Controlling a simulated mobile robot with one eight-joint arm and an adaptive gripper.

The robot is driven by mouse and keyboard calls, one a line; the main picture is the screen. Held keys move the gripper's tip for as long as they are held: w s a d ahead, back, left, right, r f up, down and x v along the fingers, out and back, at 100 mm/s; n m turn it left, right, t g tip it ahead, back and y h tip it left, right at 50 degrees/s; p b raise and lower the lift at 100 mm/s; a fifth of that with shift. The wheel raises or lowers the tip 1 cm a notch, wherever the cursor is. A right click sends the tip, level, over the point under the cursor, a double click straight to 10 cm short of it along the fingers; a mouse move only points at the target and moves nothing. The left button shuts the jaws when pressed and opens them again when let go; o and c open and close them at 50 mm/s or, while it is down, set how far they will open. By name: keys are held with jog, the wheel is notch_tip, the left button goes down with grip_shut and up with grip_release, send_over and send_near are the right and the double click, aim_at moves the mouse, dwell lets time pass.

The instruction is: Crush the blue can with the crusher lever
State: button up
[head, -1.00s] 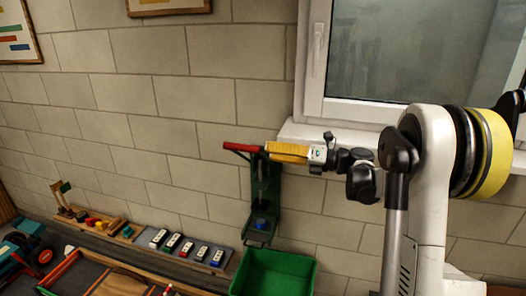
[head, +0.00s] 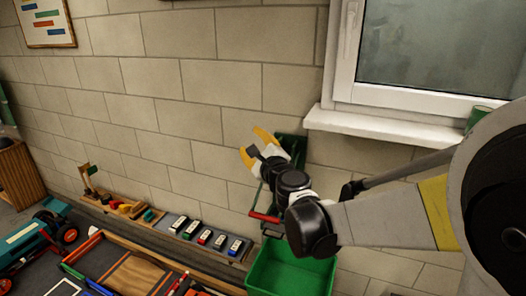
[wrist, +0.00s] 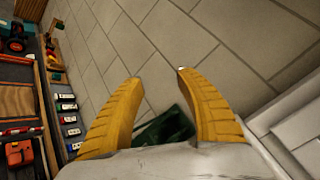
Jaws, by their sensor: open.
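The green can crusher (head: 291,146) is fixed to the wall, mostly hidden behind my gripper and arm. Its lever's red handle (head: 264,217) is low, beside my wrist and just above the green bin. The blue can does not show in either view; the crusher's lower part is covered by my arm. My gripper (head: 254,144) is open and empty in front of the wall, up and left of the crusher's top and well above the handle. In the wrist view, both yellow fingers (wrist: 160,78) are spread, with dark green crusher metal (wrist: 166,128) below and between them.
A green bin (head: 290,268) stands under the crusher. A window sill (head: 385,126) juts out at the right. A low ledge with several small cars (head: 206,237) runs along the wall at left. A blue-green toy vehicle (head: 30,237) is farther left. The wall left of my gripper is clear.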

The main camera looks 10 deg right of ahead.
jog(key=s+d+f+n+h+b, duration=0.1)
jog(key=s+f+n+h+b, duration=0.15)
jog(key=s+h, duration=0.45)
jog(key=b+x, duration=0.2)
jog(key=x, duration=0.7)
jog(key=shift+w+d+n+y, duration=0.25)
jog(key=shift+w+n+y, duration=0.1)
jog(key=shift+n+y, duration=0.1)
jog(key=shift+r, duration=0.2)
jog(key=shift+c, duration=0.5)
grip_shut()
jog(key=c, duration=0.8)
grip_release()
jog(key=o, duration=0.9)
